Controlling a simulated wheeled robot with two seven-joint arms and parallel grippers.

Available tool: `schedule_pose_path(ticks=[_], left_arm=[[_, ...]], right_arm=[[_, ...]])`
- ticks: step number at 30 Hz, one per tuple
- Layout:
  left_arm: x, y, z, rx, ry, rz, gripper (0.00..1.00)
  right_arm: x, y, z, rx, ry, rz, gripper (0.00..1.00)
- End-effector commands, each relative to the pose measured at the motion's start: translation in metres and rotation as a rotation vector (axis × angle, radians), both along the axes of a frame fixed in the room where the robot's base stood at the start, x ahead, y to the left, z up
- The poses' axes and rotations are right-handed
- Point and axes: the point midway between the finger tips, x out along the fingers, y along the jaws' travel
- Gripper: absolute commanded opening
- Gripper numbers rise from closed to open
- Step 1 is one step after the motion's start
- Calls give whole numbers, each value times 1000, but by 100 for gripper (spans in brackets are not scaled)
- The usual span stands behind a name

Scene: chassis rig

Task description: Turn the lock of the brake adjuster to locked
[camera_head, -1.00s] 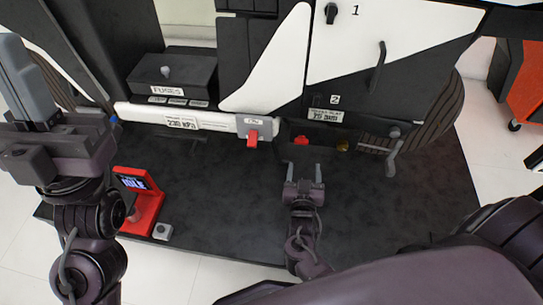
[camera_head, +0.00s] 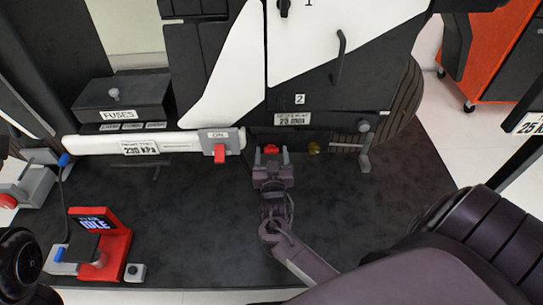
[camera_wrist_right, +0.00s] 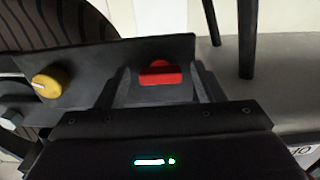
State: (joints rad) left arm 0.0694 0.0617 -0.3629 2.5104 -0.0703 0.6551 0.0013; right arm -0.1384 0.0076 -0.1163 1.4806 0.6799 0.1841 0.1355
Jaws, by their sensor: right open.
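A small red lock-like piece (camera_head: 270,149) sits low on the dark chassis side, left of a yellow knob (camera_head: 314,148). I cannot read any marking that tells its lock state. My right gripper (camera_head: 271,157) is open, with its fingers on either side of the red piece. In the right wrist view the red piece (camera_wrist_right: 160,74) lies between the fingertips (camera_wrist_right: 163,88), with gaps visible at both sides. The yellow knob (camera_wrist_right: 46,84) is at the left there. I cannot tell whether a finger touches anything. My left gripper is out of view; only part of that arm shows.
A grey unit with a red switch (camera_head: 220,153), labelled ON, is left of the red piece. A metal lever (camera_head: 365,148) stands at right. A red stand with an IDLE display (camera_head: 96,235) is at lower left. The dark floor mat (camera_head: 190,220) between is clear.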

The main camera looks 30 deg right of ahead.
Motion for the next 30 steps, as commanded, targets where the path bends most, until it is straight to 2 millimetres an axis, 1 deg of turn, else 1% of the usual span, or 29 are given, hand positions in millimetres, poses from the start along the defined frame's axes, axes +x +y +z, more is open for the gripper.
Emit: schedule_pose_path(ticks=[4, 14, 24, 27, 30], left_arm=[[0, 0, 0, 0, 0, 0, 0], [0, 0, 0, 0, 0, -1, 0], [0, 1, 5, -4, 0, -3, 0], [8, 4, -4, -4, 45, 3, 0], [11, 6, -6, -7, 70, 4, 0]], right_arm=[[0, 0, 0, 0, 0, 0, 60], [0, 0, 0, 0, 0, 0, 17], [0, 0, 3, -43, 25, 0, 17], [0, 0, 4, -85, 52, 0, 17], [0, 1, 5, -144, 90, 0, 17]])
